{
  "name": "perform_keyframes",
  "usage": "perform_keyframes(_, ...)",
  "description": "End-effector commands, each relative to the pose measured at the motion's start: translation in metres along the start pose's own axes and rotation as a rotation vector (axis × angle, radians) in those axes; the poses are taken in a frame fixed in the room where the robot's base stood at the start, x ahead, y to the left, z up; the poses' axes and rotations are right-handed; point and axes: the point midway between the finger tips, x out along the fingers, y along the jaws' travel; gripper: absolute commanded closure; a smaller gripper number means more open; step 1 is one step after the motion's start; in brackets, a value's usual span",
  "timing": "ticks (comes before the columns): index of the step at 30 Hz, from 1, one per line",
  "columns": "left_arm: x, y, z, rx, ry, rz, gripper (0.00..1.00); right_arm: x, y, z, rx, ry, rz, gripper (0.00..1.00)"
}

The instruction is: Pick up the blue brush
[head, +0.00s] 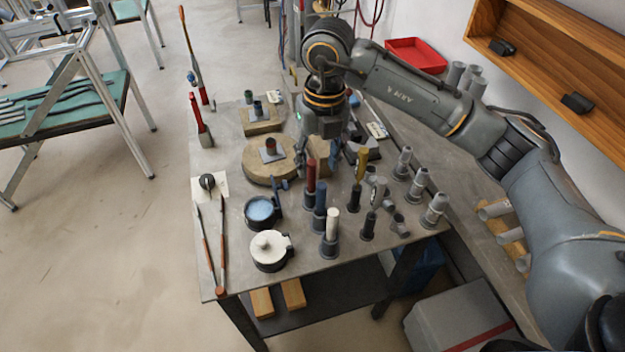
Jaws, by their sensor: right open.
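A blue upright cylinder (320,197) stands in a dark holder on the grey table (228,262), between a red one (311,177) and a white one (331,224). I cannot tell for certain whether it is the blue brush. Another small bluish piece shows close by the right fingers, too small to make out. My right gripper (319,158) is open and points down behind these upright pieces, above the table. I see nothing held in it. My left gripper is not in view.
A yellow-handled piece (361,163) and several grey fittings stand to the right. A pot with blue contents (260,208) and a white-lidded pot (267,246) stand at the front left. A round wooden block (258,176) lies behind.

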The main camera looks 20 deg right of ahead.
Motion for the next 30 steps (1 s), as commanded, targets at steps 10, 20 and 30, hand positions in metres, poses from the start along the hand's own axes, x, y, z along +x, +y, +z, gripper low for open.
perform_keyframes(10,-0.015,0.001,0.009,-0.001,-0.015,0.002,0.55,0.040,-0.017,0.002,0.027,0.003,-0.058,0.52)
perform_keyframes(20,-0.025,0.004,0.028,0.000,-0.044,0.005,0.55,0.080,-0.018,0.003,0.023,-0.001,-0.055,0.52)
perform_keyframes(30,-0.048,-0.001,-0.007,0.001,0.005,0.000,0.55,0.122,-0.019,0.011,0.024,0.001,-0.054,0.52)
